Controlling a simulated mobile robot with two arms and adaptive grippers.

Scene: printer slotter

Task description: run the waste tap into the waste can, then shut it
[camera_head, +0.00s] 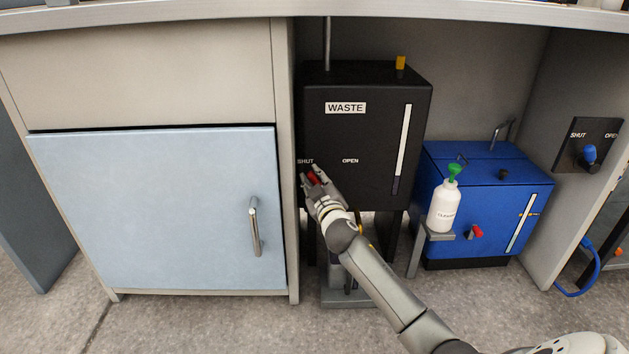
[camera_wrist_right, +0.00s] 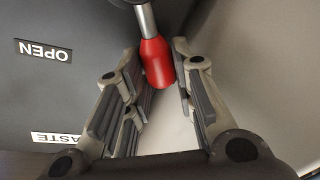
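The black waste tank (camera_head: 360,130) stands in the bay under the bench, with SHUT and OPEN marked on its front. Its tap has a red handle (camera_head: 314,178), lying close to the SHUT mark. My right gripper (camera_head: 311,183) is at this handle. In the right wrist view the red handle (camera_wrist_right: 156,62) sits between the fingertips of my right gripper (camera_wrist_right: 160,78). The fingers are spread, with a small gap beside the handle. The waste can is hidden or not clearly seen behind my arm. My left gripper is out of view.
A blue tank (camera_head: 480,200) with a red tap stands to the right. A white bottle (camera_head: 443,205) with a green top rests on a small shelf before it. A light-blue cabinet door (camera_head: 150,210) is left. A grey footplate (camera_head: 345,298) lies below the waste tank.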

